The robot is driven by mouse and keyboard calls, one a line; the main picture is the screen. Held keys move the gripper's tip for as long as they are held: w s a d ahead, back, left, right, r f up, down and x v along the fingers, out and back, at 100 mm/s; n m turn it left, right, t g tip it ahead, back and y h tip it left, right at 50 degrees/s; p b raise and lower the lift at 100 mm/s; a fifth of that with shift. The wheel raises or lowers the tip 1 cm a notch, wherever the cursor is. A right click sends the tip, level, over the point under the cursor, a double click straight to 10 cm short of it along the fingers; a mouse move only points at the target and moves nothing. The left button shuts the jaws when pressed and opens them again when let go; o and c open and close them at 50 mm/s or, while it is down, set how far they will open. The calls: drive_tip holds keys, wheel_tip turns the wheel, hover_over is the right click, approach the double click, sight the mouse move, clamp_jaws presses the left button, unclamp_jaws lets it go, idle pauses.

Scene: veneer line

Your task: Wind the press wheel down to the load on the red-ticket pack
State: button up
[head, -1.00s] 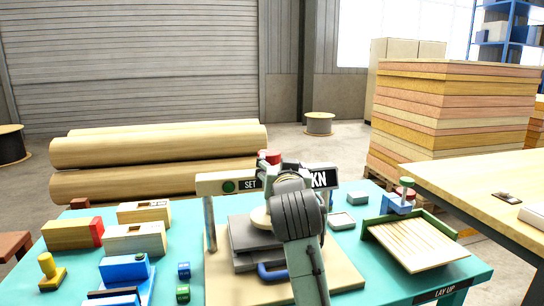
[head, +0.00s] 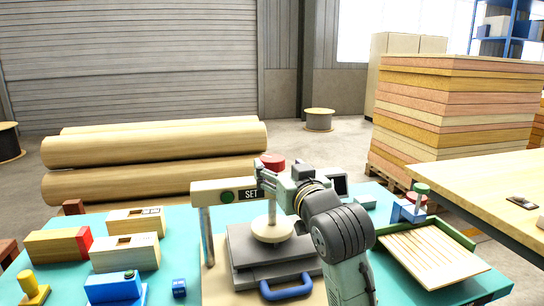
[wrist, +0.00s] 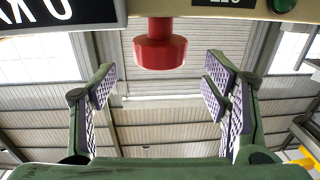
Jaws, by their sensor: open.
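The press stands mid-bench in the head view: a cream beam (head: 222,194) with a SET label and green button, a spindle with a round pale foot (head: 271,231), and grey plates (head: 250,262) with a blue handle (head: 287,287). The red press wheel (head: 272,161) sits on top of the beam; it also shows in the wrist view (wrist: 160,47). My gripper (head: 268,176) is open beside the wheel, its pads spread apart in the wrist view with the wheel just beyond the tips. A block with a red end (head: 84,240) lies left; I cannot read any ticket.
Several wooden blocks (head: 125,255) and a blue fixture (head: 115,287) crowd the left of the bench. A slatted green tray (head: 430,260) stands right. A display (wrist: 55,15) is partly visible in the wrist view, its text inverted.

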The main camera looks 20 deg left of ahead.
sight(275, 164)
drive_tip(key=p+x, duration=0.1)
drive_tip(key=x, duration=0.5)
drive_tip(key=shift+c, duration=0.4)
drive_tip(key=c, duration=1.1)
drive_tip(key=shift+s+a+m+t+h+p, duration=0.1)
drive_tip(key=shift+m+t+h+p, duration=0.25)
drive_tip(key=shift+m+h, duration=0.2)
drive_tip(key=shift+m+t+h, duration=0.25)
drive_tip(key=shift+t+h, duration=0.1)
drive_tip(key=shift+h, duration=0.1)
drive_tip(key=o, duration=1.2)
